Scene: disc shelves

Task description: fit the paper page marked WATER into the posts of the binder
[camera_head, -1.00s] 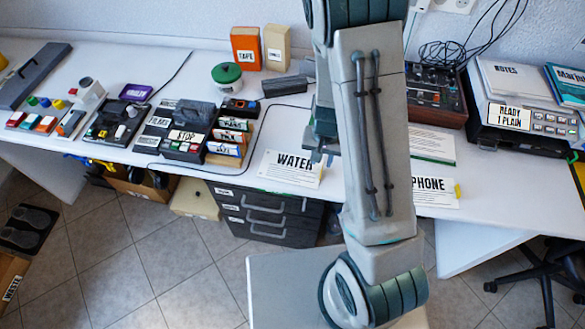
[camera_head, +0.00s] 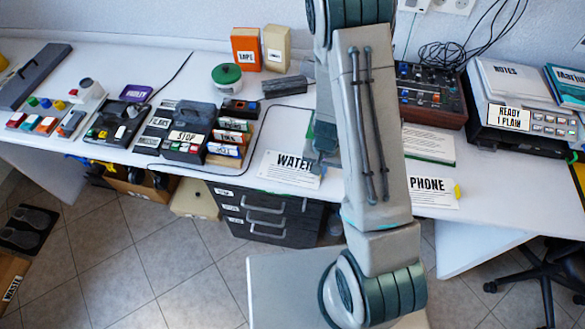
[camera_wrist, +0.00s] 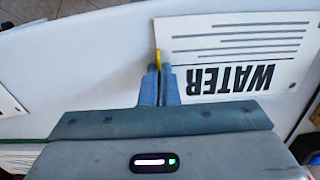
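The white page marked WATER (camera_head: 285,172) lies on the worktop, left of my arm. In the wrist view the page (camera_wrist: 240,45) is upside down, with a yellow tab (camera_wrist: 157,56) at its left edge. My gripper (camera_wrist: 160,72) points down at this tab. Its two fingers are close together around the tab, with a narrow dark gap between them; whether they press on it is unclear. In the head view my gripper (camera_head: 320,165) is partly behind my arm. A green-edged item with printed pages (camera_head: 428,145), possibly the binder, is partly hidden by my arm; no posts show.
The page marked PHONE (camera_head: 433,192), with a yellow tab, lies right of my arm. Behind are a control box (camera_head: 432,95) and a printer (camera_head: 515,120). A label holder (camera_head: 228,143) and a green-lidded tub (camera_head: 227,76) stand left. The worktop's front edge runs close by.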

